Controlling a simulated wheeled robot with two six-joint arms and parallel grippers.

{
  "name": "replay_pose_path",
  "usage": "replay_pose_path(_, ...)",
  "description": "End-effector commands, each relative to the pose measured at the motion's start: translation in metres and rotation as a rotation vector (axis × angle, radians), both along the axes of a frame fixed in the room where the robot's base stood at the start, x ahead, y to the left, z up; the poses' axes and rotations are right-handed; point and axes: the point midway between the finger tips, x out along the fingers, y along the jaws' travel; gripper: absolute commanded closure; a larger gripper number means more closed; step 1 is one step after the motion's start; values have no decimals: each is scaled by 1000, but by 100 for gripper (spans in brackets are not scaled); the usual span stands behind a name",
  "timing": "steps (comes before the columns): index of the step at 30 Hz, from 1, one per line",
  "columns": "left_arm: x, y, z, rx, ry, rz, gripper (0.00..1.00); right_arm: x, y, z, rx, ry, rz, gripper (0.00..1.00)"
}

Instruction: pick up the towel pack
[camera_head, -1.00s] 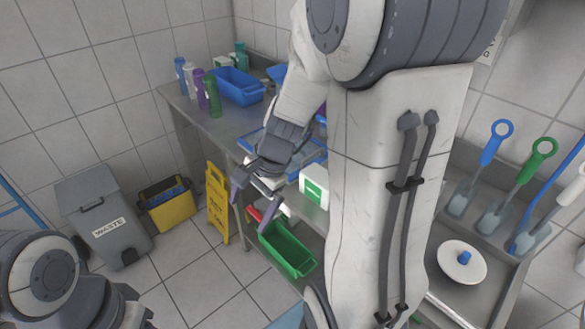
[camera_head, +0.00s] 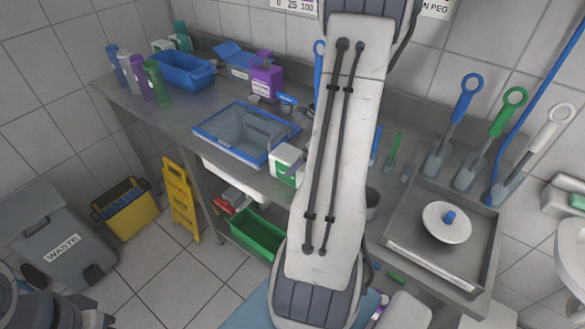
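A white pack with a green front panel (camera_head: 287,165), which looks like the towel pack, stands upright at the front edge of the steel counter, right of the blue-rimmed basin. My arm crosses the middle of the view just right of it, and nothing grips the pack. This arm bends at the bottom edge; its gripper is not in view. My other arm shows only as a dark part at the lower left corner, and its gripper is not in view either.
The counter holds a blue-rimmed basin (camera_head: 246,131), a blue bin (camera_head: 181,72), a purple container (camera_head: 266,80) and several bottles. Below are a green crate (camera_head: 258,234) and a yellow floor sign (camera_head: 181,200). A steel tray (camera_head: 408,232) bears a white disc (camera_head: 446,222).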

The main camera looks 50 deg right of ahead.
Motion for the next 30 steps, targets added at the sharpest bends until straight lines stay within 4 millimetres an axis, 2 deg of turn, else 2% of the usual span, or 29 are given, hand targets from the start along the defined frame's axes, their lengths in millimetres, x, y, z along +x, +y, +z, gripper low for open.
replay_pose_path(5,0,0,-3,0,0,0,50,7,1,-13,2,1,3,0)
replay_pose_path(12,0,0,-9,0,0,0,50,25,2,-44,1,1,4,0)
replay_pose_path(22,0,0,-10,0,0,0,50,28,1,-49,-2,0,2,0)
replay_pose_path(28,0,0,-10,0,0,0,50,28,2,-49,-2,0,2,76)
replay_pose_path(30,0,0,-10,0,0,0,50,28,1,-49,-2,0,2,76)
